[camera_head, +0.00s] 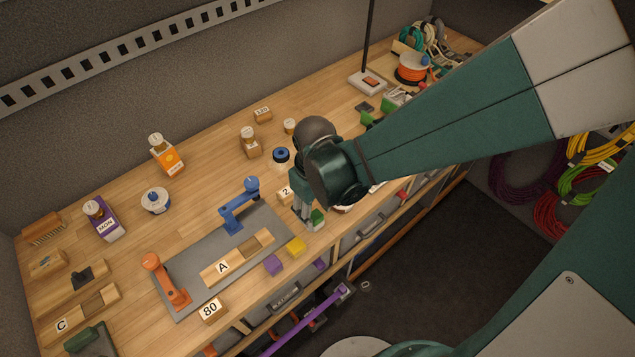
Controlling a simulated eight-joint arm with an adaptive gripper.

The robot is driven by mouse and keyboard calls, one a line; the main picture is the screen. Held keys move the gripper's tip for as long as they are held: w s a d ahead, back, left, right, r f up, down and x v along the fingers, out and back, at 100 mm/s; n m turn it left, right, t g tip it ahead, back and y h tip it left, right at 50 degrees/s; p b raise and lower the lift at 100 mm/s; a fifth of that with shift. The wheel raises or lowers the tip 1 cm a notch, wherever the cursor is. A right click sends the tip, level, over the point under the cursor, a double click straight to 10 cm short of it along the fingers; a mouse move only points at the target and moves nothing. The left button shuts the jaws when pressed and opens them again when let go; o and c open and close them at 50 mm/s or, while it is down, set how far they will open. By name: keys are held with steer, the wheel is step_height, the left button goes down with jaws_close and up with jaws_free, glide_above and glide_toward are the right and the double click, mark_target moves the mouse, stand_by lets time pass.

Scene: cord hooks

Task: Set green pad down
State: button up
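A grey plate (190,278) carries the wooden block marked A (222,268), a blue clamp (238,206) and an orange clamp (166,281). A block marked 2 (284,195) stands close to my gripper.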

mark_target(316, 215)
steer(key=shift+r, duration=3.8)
steer(key=shift+d+r, duration=0.1)
steer(key=d+r+m+t, duration=0.2)
steer(key=d+r, duration=0.3)
steer(key=d, duration=0.3)
steer(key=s+d+r+m+t, duration=0.1)
steer(key=d+r+m, duration=0.3)
steer(key=d, duration=0.5)
steer(key=s+d+r+m+t, duration=0.1)
steer(key=d+r+m+t, duration=0.2)
steer(key=d+r, duration=0.4)
steer(key=shift+d+r+t, duration=0.15)
steer(key=shift+d+t, duration=0.45)
steer(key=shift+d, duration=0.55)
step_height(316, 215, down, 9)
steer(key=b, duration=0.8)
steer(key=shift+r, duration=0.2)
